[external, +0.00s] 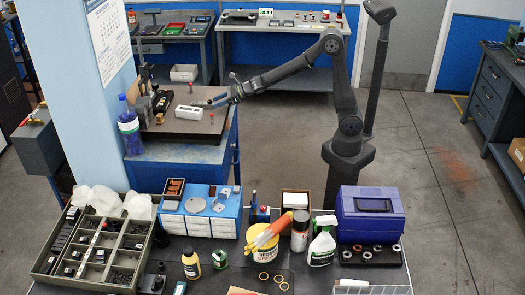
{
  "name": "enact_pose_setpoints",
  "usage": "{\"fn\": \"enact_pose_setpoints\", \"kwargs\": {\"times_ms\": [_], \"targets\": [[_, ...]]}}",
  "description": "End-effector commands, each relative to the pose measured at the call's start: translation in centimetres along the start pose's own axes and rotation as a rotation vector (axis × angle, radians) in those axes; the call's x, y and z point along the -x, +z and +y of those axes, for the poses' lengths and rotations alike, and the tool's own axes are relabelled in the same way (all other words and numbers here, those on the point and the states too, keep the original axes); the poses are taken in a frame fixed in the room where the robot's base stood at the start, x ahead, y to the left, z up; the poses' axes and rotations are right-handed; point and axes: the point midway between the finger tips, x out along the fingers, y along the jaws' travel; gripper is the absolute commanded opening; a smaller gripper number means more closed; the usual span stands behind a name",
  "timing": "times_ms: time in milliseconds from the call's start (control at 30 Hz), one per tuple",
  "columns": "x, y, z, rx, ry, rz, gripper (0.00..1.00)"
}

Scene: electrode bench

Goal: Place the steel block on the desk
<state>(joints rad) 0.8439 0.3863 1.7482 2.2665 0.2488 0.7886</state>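My gripper (207,102) is at the end of the arm, which reaches left over the blue desk (180,150). It is just above and to the right of a white tray (193,122) on the desk's dark top plate. The gripper is too small in the view to tell whether its fingers are open or shut, or whether anything is between them. I cannot pick out the steel block with certainty. Small grey metal pieces (225,192) lie on the pale blue case (205,224) at the front, but I cannot tell whether one of them is the block.
Small red-topped pieces (159,118) and dark tools (150,100) are on the plate. The front bench holds a sorting tray (36,266), bottles and a purple toolbox (370,222). Floor between the desk and my arm is clear.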

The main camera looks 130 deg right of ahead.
Motion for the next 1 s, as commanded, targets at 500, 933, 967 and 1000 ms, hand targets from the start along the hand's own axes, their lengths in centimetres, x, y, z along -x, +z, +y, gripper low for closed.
{"fn": "enact_pose_setpoints", "kwargs": {"times_ms": [500,933,967,1000], "targets": [[3.5,0.4,0.0,0.001,-0.002,-0.003,0.49],[10.2,0.4,0.0,0.002,-0.001,-0.003,0.49],[10.5,0.4,0.0,0.000,0.000,-0.003,0.49],[10.9,0.4,0.0,0.002,0.000,-0.003,0.49]]}}
